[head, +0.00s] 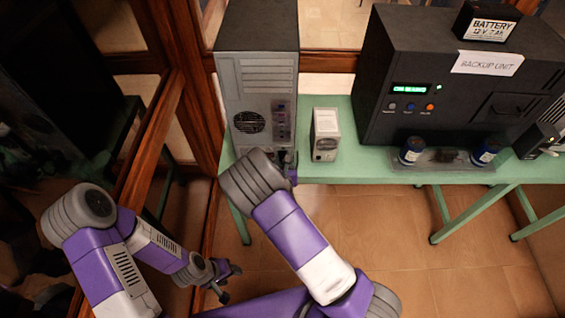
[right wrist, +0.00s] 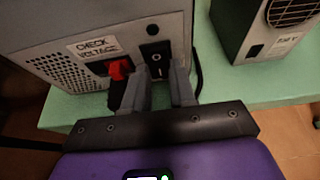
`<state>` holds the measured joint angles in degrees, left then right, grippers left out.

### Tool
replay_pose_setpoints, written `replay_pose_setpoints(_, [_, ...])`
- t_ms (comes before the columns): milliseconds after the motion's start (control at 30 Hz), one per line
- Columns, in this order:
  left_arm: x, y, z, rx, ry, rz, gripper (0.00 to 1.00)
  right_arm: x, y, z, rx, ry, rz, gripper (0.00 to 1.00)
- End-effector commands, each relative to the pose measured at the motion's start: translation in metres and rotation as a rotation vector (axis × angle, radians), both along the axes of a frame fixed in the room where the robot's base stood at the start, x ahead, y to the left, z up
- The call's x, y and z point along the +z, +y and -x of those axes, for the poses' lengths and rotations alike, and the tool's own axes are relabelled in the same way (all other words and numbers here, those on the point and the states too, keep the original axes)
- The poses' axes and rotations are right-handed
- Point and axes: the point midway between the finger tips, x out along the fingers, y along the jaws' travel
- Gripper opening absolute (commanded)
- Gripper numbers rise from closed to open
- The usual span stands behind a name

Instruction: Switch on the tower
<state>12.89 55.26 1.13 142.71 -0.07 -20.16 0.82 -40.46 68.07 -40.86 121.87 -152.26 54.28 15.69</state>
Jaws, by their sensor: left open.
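The grey tower (head: 257,85) stands on the green table, its back panel with a fan grille and ports facing me. In the right wrist view, the tower's panel (right wrist: 75,28) carries a black rocker switch (right wrist: 156,58) marked with a line and a circle. A red slider (right wrist: 120,69) sits left of it, under a "CHECK VOLTAGE" label (right wrist: 94,47). My right gripper (right wrist: 164,72) is open, fingers just in front of the switch; contact cannot be told. In the head view it is mostly hidden behind my arm. My left gripper (head: 232,284) is open and empty, low above the floor.
A small grey box with a fan (head: 325,135) stands just right of the tower on the green table (head: 345,172). Further right are a large black backup unit (head: 395,55), a battery (head: 486,22) and blue cans (head: 411,150). A wooden frame (head: 190,75) borders the left.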

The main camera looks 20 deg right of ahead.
Motion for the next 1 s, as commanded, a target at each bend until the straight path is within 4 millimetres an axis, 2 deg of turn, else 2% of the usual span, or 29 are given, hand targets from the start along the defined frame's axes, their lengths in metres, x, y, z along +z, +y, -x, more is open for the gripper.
replay_pose_setpoints(167, [-0.004, 0.0, 0.0, 0.0, 0.0, 0.0, 0.53, -0.002, 0.0, 0.0, -0.001, -0.015, 0.002, 0.0])
replay_pose_setpoints(600, [-0.054, 0.0, 0.0, 0.0, 0.0, 0.0, 0.53, -0.013, 0.0, -0.001, -0.001, -0.278, 0.079, 0.0])
replay_pose_setpoints(1000, [-0.056, 0.0, 0.0, 0.0, 0.0, 0.0, 0.53, -0.01, 0.0, -0.001, 0.0, -0.318, 0.09, 0.0])
